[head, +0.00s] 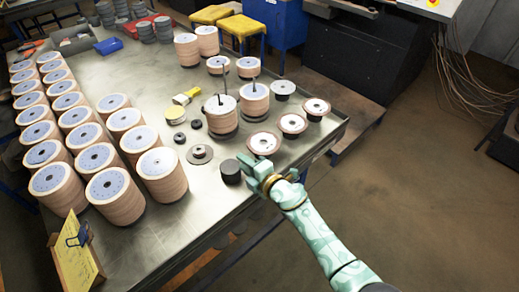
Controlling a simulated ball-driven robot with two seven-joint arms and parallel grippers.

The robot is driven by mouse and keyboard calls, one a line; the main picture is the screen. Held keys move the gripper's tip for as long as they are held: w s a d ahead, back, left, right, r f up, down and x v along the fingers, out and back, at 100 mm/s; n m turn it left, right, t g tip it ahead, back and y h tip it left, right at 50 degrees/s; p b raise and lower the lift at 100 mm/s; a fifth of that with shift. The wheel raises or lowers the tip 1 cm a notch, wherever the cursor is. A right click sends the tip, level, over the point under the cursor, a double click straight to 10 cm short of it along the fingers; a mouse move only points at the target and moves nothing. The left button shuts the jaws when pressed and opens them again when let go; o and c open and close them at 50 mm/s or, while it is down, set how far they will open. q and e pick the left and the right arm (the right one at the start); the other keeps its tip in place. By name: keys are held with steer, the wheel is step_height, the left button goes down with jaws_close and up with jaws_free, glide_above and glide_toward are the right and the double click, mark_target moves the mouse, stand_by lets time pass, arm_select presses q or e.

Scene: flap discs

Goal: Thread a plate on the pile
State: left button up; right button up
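Two piles of flap discs stand near the middle of the table, a left pile (221,122) and a right pile (254,104). A thin dark rod rises from each. Loose plates with pale faces and reddish-brown rims lie to their right: a near plate (263,143), a middle plate (292,123) and a far plate (316,106). My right gripper (250,165) is low over the table's near right side, just in front of the near plate. Its fingertips are small, and I cannot tell their opening or whether they touch the plate. My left gripper is out of view.
A black round piece (231,171) stands close left of my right gripper. Tall disc stacks (114,197) fill the table's left side. The table's right edge is close by.

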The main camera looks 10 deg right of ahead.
mark_target(237, 175)
steer(key=shift+s+a+f, duration=0.2)
steer(key=shift+s+a, duration=0.05)
steer(key=shift+s, duration=0.15)
steer(key=shift+s+a+f, duration=0.2)
steer(key=shift+s, duration=0.2)
arm_select(q)
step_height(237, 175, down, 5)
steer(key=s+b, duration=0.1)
steer(key=b, duration=0.4)
arm_select(e)
steer(key=shift+g, duration=0.3)
step_height(237, 175, down, 5)
steer(key=shift+w+f, duration=0.1)
arm_select(q)
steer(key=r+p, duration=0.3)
steer(key=p, duration=0.1)
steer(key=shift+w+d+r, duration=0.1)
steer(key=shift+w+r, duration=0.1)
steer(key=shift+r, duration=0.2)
arm_select(e)
steer(key=r+v, duration=0.1)
steer(key=v, duration=0.7)
steer(key=shift+r, duration=0.35)
